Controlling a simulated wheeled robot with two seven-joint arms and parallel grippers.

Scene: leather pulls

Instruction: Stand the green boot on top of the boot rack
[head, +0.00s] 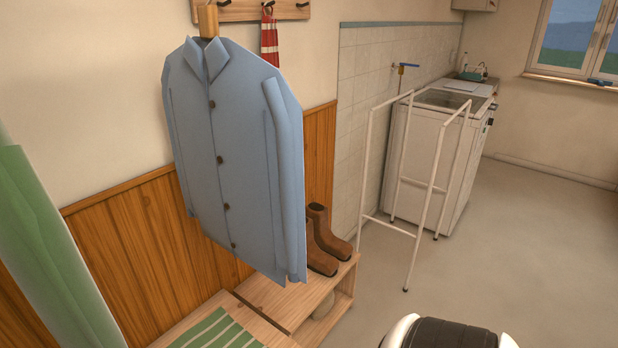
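No green boot shows in the head view. A low wooden rack (287,302), which looks like the boot rack, stands against the panelled wall at the bottom middle. A pair of brown boots (322,243) stands upright on its top, near the right end. The blue jacket hangs in front of part of the boots and rack top. A pale rounded thing (325,304) sits in the open space under the top; I cannot tell what it is. Neither of my grippers is in view.
A blue jacket (232,160) hangs from a peg rail (240,10) over the rack. A green-striped mat (217,331) lies left of the rack top. A white drying frame (411,200) and white washer (440,160) stand right. The floor (520,240) at right is clear.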

